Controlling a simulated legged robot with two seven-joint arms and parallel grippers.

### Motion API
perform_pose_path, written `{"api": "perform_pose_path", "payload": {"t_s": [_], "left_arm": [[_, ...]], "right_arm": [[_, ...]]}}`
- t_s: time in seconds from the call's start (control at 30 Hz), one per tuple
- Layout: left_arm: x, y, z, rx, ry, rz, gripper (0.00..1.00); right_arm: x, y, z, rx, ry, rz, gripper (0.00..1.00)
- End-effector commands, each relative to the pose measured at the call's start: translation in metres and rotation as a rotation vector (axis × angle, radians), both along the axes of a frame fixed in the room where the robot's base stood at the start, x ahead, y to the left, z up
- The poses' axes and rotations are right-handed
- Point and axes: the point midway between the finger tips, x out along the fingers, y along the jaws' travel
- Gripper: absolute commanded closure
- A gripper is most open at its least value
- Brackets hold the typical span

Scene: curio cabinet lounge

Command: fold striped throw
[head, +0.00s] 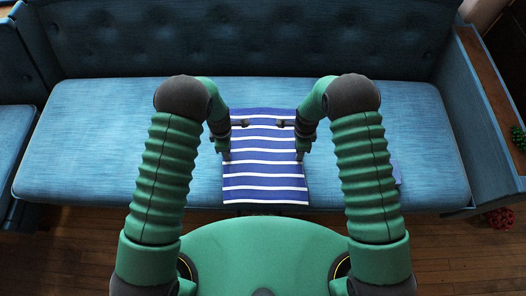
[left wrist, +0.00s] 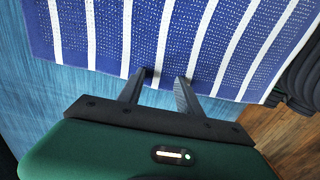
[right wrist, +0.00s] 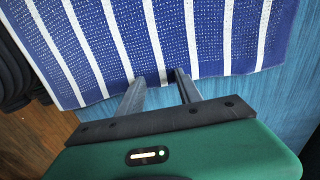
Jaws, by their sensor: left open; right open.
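The striped throw (head: 264,180), blue with white stripes, lies flat and spread out on the blue bench seat, its front edge at the seat's front edge. My left gripper (head: 226,157) is at the throw's left edge, and my right gripper (head: 300,156) is at its right edge. In the left wrist view the open fingers (left wrist: 168,78) reach the edge of the throw (left wrist: 190,35). In the right wrist view the open fingers (right wrist: 158,78) reach the opposite edge of the throw (right wrist: 165,35). Neither gripper holds cloth; whether the tips touch it I cannot tell.
The blue bench seat (head: 90,140) has free room on both sides of the throw. A tufted backrest (head: 260,40) rises behind it and an armrest (head: 490,90) stands at the right. A small blue item (head: 397,172) lies right of my right arm.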

Motion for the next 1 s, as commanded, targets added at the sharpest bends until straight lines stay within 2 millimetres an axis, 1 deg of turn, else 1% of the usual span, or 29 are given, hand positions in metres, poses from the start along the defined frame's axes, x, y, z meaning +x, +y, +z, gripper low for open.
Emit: {"api": "perform_pose_path", "payload": {"t_s": [0.07, 0.1, 0.23, 0.87, 1.0], "left_arm": [[-0.0001, 0.0008, -0.0044, 0.0, 0.0, 0.001, 0.58], [0.0, 0.0007, -0.0021, 0.001, 0.0, 0.001, 0.58], [-0.0002, 0.0007, -0.0021, 0.002, 0.001, 0.001, 0.58], [-0.0004, 0.0003, -0.0027, 0.002, 0.002, 0.001, 0.99], [-0.0003, 0.0002, -0.0027, 0.002, 0.002, 0.001, 1.0]], "right_arm": [[-0.0002, 0.0013, -0.0045, 0.001, 0.0, 0.001, 0.58], [-0.0001, 0.0012, -0.0023, 0.001, 0.0, 0.001, 0.58], [-0.0004, 0.0009, -0.0039, 0.003, 0.001, 0.001, 0.58], [-0.0013, 0.0, -0.0048, 0.002, 0.004, 0.001, 0.99], [-0.0014, 0.0001, -0.0049, 0.002, 0.005, 0.001, 1.0]]}}
